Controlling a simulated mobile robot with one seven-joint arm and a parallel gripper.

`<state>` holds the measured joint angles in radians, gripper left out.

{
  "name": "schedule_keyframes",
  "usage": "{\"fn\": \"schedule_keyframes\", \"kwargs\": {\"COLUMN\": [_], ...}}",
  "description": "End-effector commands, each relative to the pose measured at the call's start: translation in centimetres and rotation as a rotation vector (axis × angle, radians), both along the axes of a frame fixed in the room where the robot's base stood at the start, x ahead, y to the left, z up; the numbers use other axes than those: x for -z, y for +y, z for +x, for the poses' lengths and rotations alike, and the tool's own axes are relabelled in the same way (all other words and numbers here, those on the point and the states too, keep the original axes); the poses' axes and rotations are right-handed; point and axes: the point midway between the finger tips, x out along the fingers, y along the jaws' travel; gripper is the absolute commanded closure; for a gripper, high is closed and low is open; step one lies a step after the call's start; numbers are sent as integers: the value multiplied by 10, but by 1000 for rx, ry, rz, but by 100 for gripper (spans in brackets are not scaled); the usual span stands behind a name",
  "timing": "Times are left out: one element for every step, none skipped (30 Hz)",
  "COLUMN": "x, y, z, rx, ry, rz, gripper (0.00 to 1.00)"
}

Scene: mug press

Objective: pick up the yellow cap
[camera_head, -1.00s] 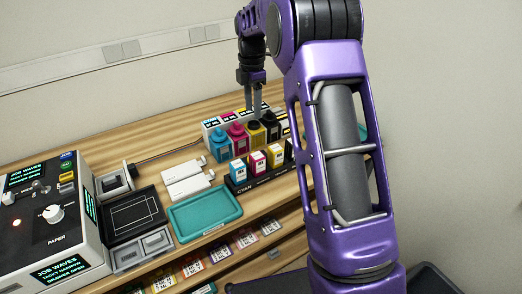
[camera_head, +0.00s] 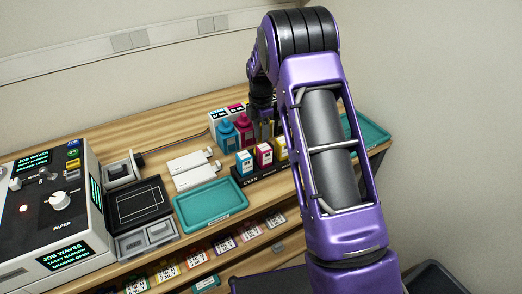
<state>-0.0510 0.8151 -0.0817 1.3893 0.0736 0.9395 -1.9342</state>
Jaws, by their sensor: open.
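My gripper (camera_head: 264,130) points down among the ink bottles at the back of the bench. Its fingers are apart, though small and partly shadowed in this view. A cyan bottle (camera_head: 227,134) and a magenta bottle (camera_head: 244,129) stand just left of it. The yellow bottle is mostly hidden behind my gripper and arm. I cannot make out the yellow cap clearly, nor tell whether the fingers touch it. The black bottle is hidden by my arm.
Cyan (camera_head: 244,162), magenta (camera_head: 264,155) and yellow (camera_head: 281,150) cartridges stand in a black rack just in front. An empty teal tray (camera_head: 210,206) lies front left, another teal tray (camera_head: 370,132) at right. A control machine (camera_head: 48,210) stands at far left.

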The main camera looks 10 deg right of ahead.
Motion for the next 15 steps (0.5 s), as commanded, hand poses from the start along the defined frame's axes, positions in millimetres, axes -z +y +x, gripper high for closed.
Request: {"fn": "schedule_keyframes", "kwargs": {"x": [11,15,21,25,28,30,31,31,31,31,31,31,31,31,31], "y": [0,0,0,0,0,0,0,0,0,0,0,0,0,0,0], "z": [-1,-1,-1,-1,-1,-1,0,0,0,0,0,0,0,0,0], "rx": [1,1,0,0,0,0,0,0,0,0,0,0,1,1,1], "ry": [4,4,3,3,2,1,1,0,-1,-1,-1,-1,-1,-1,-1], "rz": [-1,-1,-1,-1,-1,0,0,-1,-1,-1,-1,-1,0,-1,0], "gripper": [50,50,50,50,50,50,50,50,50,50,50,50,54,59,66]}}
